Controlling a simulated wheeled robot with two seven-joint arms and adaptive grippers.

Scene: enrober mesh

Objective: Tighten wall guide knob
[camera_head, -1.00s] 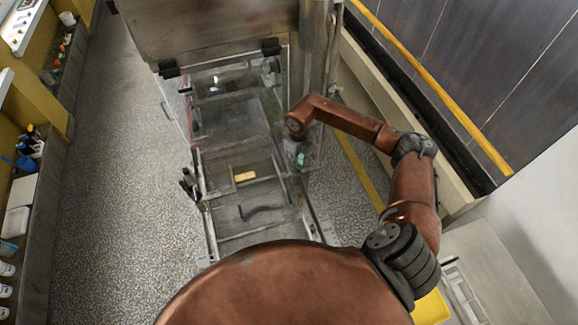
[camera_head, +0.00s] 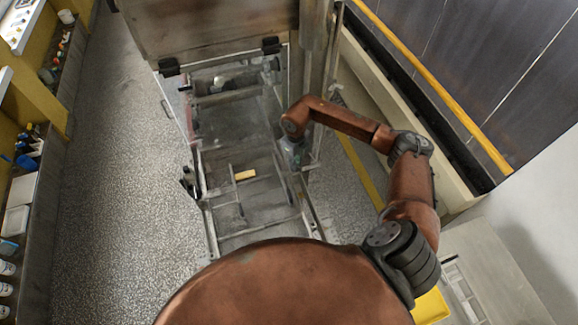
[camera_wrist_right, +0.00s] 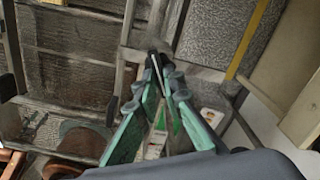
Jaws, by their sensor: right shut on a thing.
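My right gripper (camera_wrist_right: 158,62) is shut, its green-sided fingers converging on a small part at the machine's side frame. That part is at the place of the wall guide knob, but the fingertips hide it and its shape cannot be told. In the head view the right gripper (camera_head: 291,152) shows only partly, below my brown forearm, at the right side of the machine. A thin dark guide bar (camera_head: 237,190) runs lengthwise over the mesh bed (camera_head: 265,205). My left gripper is not in view.
A small yellow block (camera_head: 245,175) lies on the mesh bed. A steel hood (camera_head: 205,28) stands over the far end. A pale ledge with a yellow rail (camera_head: 440,85) borders the right. A cluttered counter (camera_head: 45,190) runs along the left, with open floor between.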

